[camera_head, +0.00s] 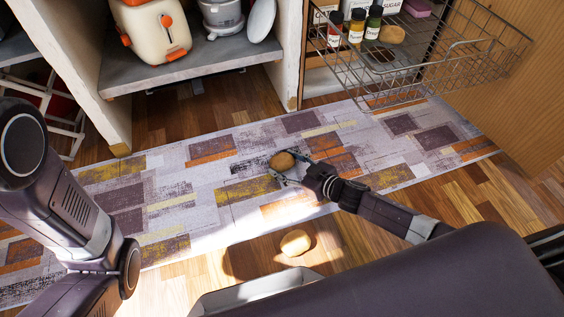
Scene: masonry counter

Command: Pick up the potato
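A brown potato (282,161) shows at the middle of the view, over the patterned rug. My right gripper (284,168) reaches it from the right, with its two thin fingers spread apart around the near and right side of the potato. I cannot tell whether the fingers touch it. A second, paler potato-like item (295,243) lies on the wooden floor nearer to me.
The pulled-out wire basket (455,62) with jars and boxes overhangs the rug at the upper right. A shelf (190,70) with a cream toaster (152,30) stands at the upper left. The rug (215,195) is otherwise clear. A grey tray-like edge shows at the bottom.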

